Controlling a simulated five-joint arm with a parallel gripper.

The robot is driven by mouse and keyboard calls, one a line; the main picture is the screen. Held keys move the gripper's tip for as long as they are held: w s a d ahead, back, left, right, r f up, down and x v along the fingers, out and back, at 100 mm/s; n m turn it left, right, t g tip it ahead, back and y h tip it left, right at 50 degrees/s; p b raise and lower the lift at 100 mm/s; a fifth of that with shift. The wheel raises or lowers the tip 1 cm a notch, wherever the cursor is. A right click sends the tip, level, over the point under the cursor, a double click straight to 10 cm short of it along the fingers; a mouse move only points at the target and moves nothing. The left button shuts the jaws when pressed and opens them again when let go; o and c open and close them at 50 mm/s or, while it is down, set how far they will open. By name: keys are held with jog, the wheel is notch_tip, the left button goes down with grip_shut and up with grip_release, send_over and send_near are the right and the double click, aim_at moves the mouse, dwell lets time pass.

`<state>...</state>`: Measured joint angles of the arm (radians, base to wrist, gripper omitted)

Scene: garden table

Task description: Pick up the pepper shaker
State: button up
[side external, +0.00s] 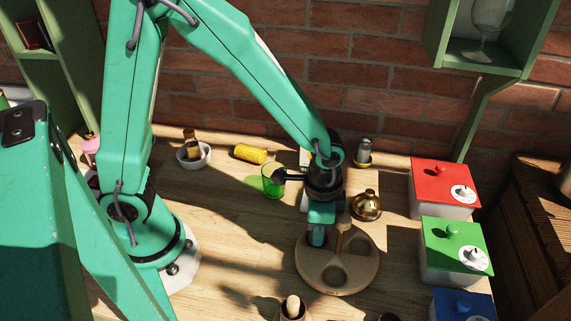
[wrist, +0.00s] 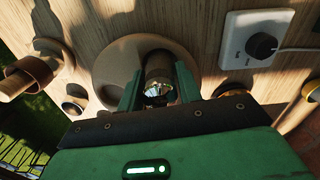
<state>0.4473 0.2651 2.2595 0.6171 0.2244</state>
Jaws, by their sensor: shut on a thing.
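The pepper shaker (wrist: 160,90) shows in the wrist view as a shiny silver top between my fingers, with a dark brown cylinder just beyond it. I cannot tell if that cylinder is its body or the stand's post. My gripper (side external: 317,238) is shut on the shaker, pointing down over the left part of a round wooden stand (side external: 339,283). The stand has round hollows and an upright post (side external: 344,232). In the side view my fingers hide most of the shaker. I cannot tell whether it touches the stand.
Red (side external: 440,183), green (side external: 452,242) and blue (side external: 462,304) lidded boxes line the right. A brass bell-like object (side external: 366,205) stands close right of my gripper. The left-centre wood is clear.

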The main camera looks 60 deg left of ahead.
jog(key=shift+r, duration=0.1)
jog(key=shift+r, duration=0.75)
jog(key=r, duration=0.3)
jog(key=shift+s+d, duration=0.3)
jog(key=s+d+r, duration=0.6)
jog(key=s, duration=0.3)
jog(key=shift+r, duration=0.15)
jog(key=shift+a, duration=0.1)
